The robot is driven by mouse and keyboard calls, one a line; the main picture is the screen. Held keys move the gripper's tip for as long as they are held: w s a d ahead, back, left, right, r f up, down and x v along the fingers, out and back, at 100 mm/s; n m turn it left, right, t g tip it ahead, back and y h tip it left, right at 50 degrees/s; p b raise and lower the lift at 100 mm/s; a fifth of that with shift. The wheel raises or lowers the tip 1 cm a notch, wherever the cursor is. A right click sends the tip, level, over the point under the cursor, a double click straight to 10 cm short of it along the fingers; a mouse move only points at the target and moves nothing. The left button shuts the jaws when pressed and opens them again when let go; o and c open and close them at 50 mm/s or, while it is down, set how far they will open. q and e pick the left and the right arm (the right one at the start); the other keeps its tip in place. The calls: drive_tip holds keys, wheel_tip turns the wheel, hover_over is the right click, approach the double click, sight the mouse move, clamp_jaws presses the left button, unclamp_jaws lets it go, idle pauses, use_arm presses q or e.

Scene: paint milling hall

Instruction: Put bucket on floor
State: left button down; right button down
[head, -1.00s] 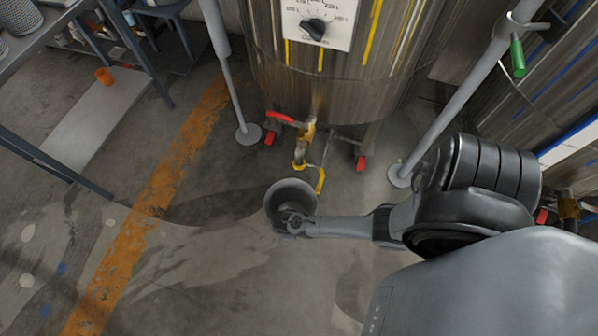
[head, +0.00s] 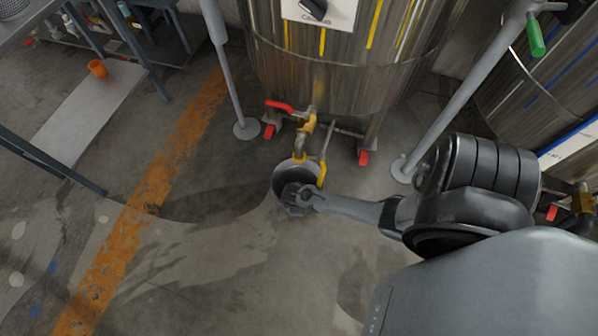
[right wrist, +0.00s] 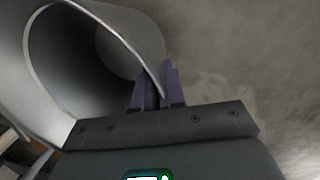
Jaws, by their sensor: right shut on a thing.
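The grey metal bucket (head: 284,170) is under the yellow tap (head: 301,150) of the steel tank, with its dark inside facing up. My right gripper (head: 297,197) reaches in from the right and is shut on the bucket's near rim. In the right wrist view, the bucket (right wrist: 62,60) fills the upper left and its thin rim runs between the two purple fingers (right wrist: 158,92). I cannot tell whether the bucket's base touches the floor. My left gripper is not in view.
The steel tank (head: 345,75) has a red-handled valve (head: 279,105) and red-footed legs behind the bucket. Grey posts (head: 228,80) stand either side. A shelf rack with an orange cup (head: 97,68) is at upper left. The floor (head: 210,250) left of the bucket is clear.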

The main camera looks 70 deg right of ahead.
drive_tip(key=shift+f, duration=0.5)
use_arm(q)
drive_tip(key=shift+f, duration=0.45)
use_arm(e)
drive_tip(key=shift+a+r, duration=0.1)
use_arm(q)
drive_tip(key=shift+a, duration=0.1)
use_arm(e)
drive_tip(key=c, duration=1.2)
unclamp_jaws()
drive_tip(key=shift+f, duration=0.2)
